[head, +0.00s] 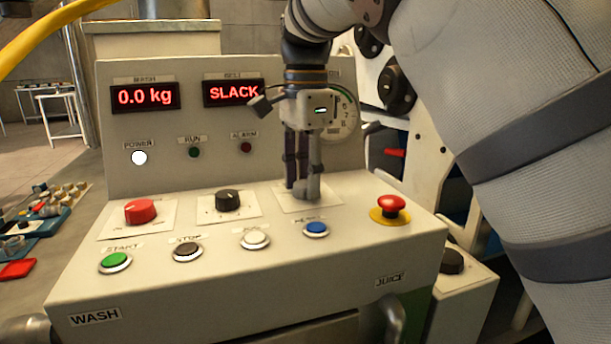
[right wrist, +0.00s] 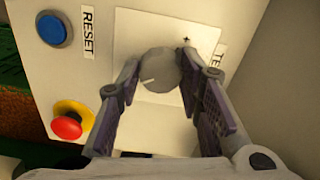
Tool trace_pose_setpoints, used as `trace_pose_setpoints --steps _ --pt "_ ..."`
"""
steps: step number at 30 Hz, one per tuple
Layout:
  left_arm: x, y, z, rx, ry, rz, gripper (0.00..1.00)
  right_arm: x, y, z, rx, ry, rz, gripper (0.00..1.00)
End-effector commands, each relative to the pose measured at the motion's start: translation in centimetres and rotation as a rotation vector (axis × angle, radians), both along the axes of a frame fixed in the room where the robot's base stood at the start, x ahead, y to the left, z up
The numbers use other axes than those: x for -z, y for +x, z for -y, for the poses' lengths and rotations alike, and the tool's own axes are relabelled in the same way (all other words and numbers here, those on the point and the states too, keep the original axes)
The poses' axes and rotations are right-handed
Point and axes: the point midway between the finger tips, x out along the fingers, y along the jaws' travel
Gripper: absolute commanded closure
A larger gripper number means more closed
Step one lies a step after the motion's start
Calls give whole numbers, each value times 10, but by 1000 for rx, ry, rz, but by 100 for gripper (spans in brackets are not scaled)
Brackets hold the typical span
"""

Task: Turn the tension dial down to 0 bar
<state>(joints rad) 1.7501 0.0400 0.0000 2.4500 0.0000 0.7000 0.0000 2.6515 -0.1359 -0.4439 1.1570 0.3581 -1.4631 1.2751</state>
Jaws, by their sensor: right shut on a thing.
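The tension dial (right wrist: 160,70) is a round grey knob with a pale pointer line on a white plate (right wrist: 195,28). In the right wrist view its pointer is toward the left, and a "+" mark and a partly covered label are on the right. My right gripper (head: 302,190) reaches down onto the panel and is shut on the dial, one finger on each side. My left gripper is not in view.
The belt display (head: 232,92) reads SLACK and the mash display (head: 145,96) reads 0.0 kg. A black knob (head: 228,200) and a red knob (head: 140,211) are to the left. A blue reset button (head: 316,229) and a red emergency stop (head: 391,204) are close to the gripper.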

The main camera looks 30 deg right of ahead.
Motion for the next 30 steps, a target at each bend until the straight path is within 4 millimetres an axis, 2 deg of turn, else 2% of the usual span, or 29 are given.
trace_pose_setpoints --steps 8,30 --pt "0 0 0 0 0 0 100 0 0 1 -159 -1 0 95" --pt "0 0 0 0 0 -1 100 0 1 1 -859 -2 2 95"
